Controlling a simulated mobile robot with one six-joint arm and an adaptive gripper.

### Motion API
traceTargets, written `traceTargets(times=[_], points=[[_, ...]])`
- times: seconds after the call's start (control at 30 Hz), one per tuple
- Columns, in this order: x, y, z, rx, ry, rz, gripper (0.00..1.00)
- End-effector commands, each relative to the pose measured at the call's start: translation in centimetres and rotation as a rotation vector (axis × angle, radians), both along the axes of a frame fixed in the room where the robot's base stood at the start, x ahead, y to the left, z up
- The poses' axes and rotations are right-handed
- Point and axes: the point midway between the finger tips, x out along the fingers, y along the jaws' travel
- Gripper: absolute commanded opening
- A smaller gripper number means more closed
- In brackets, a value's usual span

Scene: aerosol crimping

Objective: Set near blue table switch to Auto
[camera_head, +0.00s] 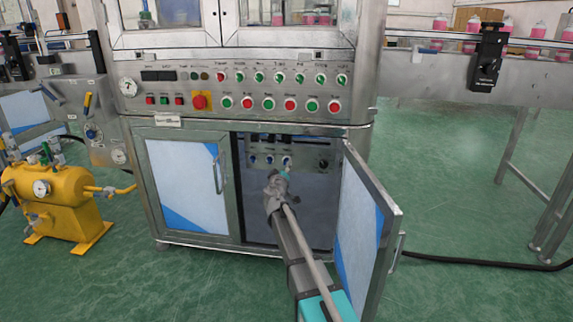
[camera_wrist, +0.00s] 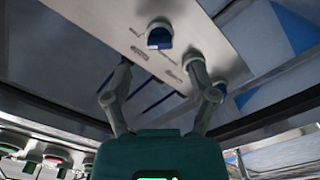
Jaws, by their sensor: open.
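A small control panel (camera_head: 300,159) sits inside the open lower cabinet. It carries a row of small blue-and-white rotary switches, including a left one (camera_head: 253,158) and a middle one (camera_head: 269,159). My gripper (camera_head: 284,174) is in front of the right one, partly covering it. In the wrist view a blue rotary switch (camera_wrist: 160,36) shows on the light panel plate, its lettering too small to read. My gripper (camera_wrist: 158,68) is open, with fingers apart on either side below this switch. No grip shows, and whether the right fingertip touches the panel is unclear.
The open right cabinet door (camera_head: 363,220) stands close to the right of my arm; the left door (camera_head: 182,190) is shut. A black knob (camera_head: 323,163) is at the panel's right. Push buttons (camera_head: 268,104) line the machine above. A yellow tank (camera_head: 58,200) stands left.

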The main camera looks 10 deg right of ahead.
Motion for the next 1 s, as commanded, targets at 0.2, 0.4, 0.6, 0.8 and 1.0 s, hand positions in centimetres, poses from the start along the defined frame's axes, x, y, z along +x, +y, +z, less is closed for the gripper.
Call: traceTargets(times=[0.2, 0.4, 0.6, 0.8, 1.0], points=[[3.3, -1.1, 0.0, 0.000, 0.000, -0.001, 0.74], [4.7, -1.5, 0.0, 0.000, 0.000, 0.000, 0.74], [5.0, -1.7, 0.0, 0.000, 0.000, -0.001, 0.74], [5.0, -1.7, 0.0, 0.000, 0.000, -0.001, 0.74], [5.0, -1.8, 0.0, 0.000, 0.000, -0.001, 0.43]])
